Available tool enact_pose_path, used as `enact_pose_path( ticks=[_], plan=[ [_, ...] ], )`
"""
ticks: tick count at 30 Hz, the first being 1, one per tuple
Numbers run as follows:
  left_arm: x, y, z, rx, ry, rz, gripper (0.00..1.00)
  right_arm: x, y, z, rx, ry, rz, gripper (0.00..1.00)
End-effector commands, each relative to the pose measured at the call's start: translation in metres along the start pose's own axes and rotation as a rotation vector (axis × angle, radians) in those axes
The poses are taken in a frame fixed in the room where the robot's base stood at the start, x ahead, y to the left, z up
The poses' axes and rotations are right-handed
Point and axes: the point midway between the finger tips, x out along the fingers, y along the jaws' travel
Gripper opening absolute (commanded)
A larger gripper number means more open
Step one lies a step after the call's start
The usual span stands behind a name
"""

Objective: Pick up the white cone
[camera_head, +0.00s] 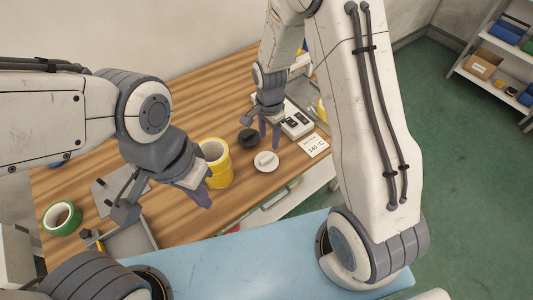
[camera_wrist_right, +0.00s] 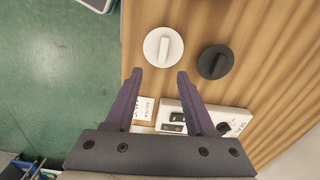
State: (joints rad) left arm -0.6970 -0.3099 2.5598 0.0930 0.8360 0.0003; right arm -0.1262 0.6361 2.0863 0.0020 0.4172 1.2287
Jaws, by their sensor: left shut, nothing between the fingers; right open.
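The white cone (camera_head: 266,161) looks like a small round white piece with a raised ridge. It lies on the wooden table near its front edge, and also shows in the right wrist view (camera_wrist_right: 163,47). My right gripper (camera_head: 269,144) is open and empty, just behind the cone in the head view. In the right wrist view its two fingertips (camera_wrist_right: 160,75) point toward the cone, with the cone just beyond them and not between them. My left gripper (camera_head: 204,196) is shut and empty, in front of the yellow rolls and left of the cone.
A similar black piece (camera_wrist_right: 215,62) lies beside the cone. Yellow tape rolls (camera_head: 215,165) stand to the left, with a green roll (camera_head: 62,218) at far left. A white device (camera_head: 296,122) and a 140 °C card (camera_head: 314,146) sit to the right.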

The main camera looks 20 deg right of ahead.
Motion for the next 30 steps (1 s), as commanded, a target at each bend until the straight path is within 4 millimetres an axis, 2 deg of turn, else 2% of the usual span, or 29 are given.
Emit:
enact_pose_path(
  ticks=[3, 9, 17, 25, 30],
  plan=[
    [-0.005, 0.000, 0.000, 0.000, 0.000, 0.000, 0.00, 0.015, 0.001, -0.007, 0.053, -0.001, 0.006, 0.55],
    [-0.010, 0.001, 0.000, 0.000, 0.000, 0.000, 0.00, 0.046, 0.001, -0.008, 0.056, -0.001, 0.006, 0.55],
    [-0.015, 0.001, -0.001, -0.001, 0.000, 0.000, 0.00, 0.065, -0.001, -0.009, 0.055, -0.001, 0.004, 0.55],
    [-0.029, 0.002, -0.002, -0.001, 0.000, 0.000, 0.00, 0.099, -0.005, -0.009, 0.054, -0.001, 0.005, 0.55],
    [-0.031, 0.002, -0.002, -0.002, 0.000, 0.000, 0.00, 0.110, -0.006, -0.009, 0.054, 0.000, 0.002, 0.55]
  ],
)
